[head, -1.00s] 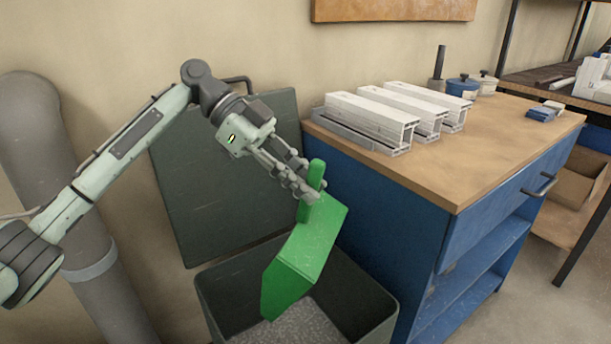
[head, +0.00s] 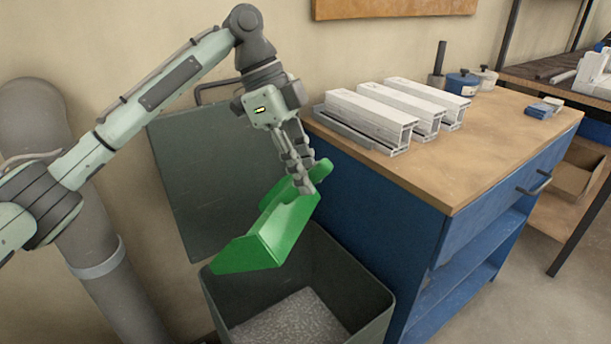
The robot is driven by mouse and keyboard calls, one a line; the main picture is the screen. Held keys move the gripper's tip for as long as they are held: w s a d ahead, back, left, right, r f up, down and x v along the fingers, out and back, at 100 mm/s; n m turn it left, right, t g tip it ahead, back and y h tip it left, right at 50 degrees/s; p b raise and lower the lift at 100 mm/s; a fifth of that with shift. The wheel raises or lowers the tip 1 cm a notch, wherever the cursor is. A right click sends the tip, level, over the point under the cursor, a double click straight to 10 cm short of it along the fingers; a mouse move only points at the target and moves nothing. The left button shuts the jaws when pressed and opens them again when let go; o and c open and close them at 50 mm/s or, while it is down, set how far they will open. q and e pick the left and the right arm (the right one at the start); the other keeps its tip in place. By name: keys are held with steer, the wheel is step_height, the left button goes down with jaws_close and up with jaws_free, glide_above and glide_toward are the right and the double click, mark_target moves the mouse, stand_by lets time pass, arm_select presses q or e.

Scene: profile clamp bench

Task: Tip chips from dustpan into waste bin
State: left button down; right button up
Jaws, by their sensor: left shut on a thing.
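A green dustpan (head: 268,238) is above the open waste bin (head: 350,329), over its back left part. My left gripper (head: 306,185) is shut on the dustpan's handle at its upper right end. The pan slants down to the left, with its wide end lowest. I see no chips on the visible faces of the pan; its inside is partly hidden. Pale grey chips (head: 292,322) cover the bottom of the bin. My right gripper is not in view.
The bin's dark lid (head: 215,170) stands open against the wall. A blue workbench (head: 380,230) with a wooden top stands close to the bin's right. White profiles (head: 372,118) lie on it. A grey pipe (head: 60,200) runs up the wall at left.

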arm_select(q)
step_height(320, 180, up, 2)
steer(key=t+y, duration=0.1)
steer(key=y, duration=0.2)
steer(key=shift+d+r, duration=0.15)
steer(key=shift+a+r+t+y, duration=0.15)
steer(key=shift+r+t+y, duration=0.3)
steer(key=shift+y, duration=0.4)
steer(key=shift+a+r+t+y, duration=0.1)
steer(key=shift+r+t+y, duration=0.15)
steer(key=shift+r+y, duration=0.45)
steer(key=shift+f, duration=0.25)
